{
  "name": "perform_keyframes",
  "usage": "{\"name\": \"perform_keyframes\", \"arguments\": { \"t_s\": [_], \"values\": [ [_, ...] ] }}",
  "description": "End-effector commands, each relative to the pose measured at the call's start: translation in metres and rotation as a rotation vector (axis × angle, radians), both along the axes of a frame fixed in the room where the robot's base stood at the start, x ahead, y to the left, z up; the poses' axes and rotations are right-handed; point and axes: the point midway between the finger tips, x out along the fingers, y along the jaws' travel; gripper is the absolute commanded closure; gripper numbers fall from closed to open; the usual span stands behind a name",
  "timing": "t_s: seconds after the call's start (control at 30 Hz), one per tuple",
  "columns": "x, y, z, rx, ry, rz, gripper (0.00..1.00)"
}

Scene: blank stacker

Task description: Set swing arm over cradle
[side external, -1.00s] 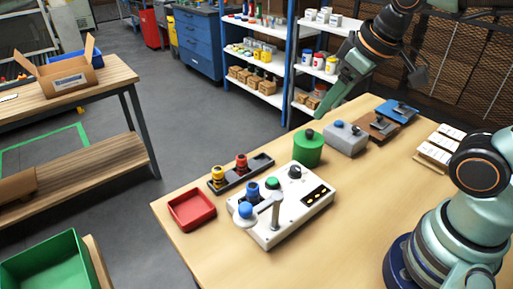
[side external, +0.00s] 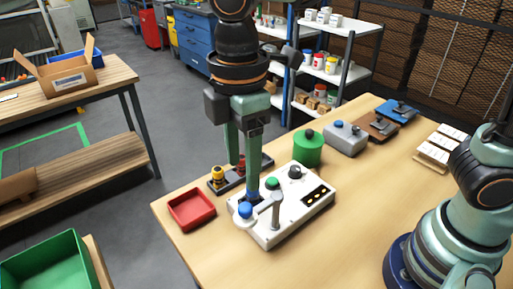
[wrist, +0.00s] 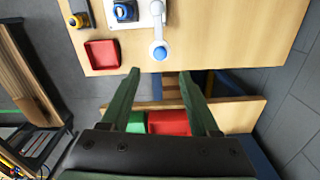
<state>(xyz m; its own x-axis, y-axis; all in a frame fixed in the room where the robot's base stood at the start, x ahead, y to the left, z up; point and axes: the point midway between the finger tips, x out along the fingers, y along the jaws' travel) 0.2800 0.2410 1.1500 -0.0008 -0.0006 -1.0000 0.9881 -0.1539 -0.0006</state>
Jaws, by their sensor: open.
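The swing arm (side external: 262,203) is a light grey lever on a post on the white control box (side external: 300,212). Its blue ball knob (side external: 245,210) points to the box's left end; in the wrist view the knob (wrist: 160,52) sits just ahead of the gap between my fingertips. My gripper (side external: 243,178) is open and empty, pointing down above the box's left rear side. One finger overlaps a blue-topped part (side external: 252,194) in the side view; that part also shows in the wrist view (wrist: 124,11). I cannot tell which part is the cradle.
A red tray (side external: 191,209) lies left of the box. A dark rack with a yellow knob (side external: 217,174) stands behind it. A green cylinder (side external: 308,149) and a grey box (side external: 345,138) stand to the right. The table front is clear.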

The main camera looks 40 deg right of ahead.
Motion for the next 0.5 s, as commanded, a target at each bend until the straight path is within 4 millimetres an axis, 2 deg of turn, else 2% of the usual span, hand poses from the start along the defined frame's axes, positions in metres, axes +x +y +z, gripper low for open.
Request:
{"name": "perform_keyframes", "arguments": {
  "t_s": [0.1,0.3,0.5],
  "values": [
    [-0.001,-0.001,-0.025,-0.004,0.005,-0.002,0.38],
    [-0.001,-0.001,-0.061,-0.003,0.003,-0.003,0.38],
    [0.0,-0.001,-0.083,-0.001,0.001,-0.003,0.38]
  ]
}}
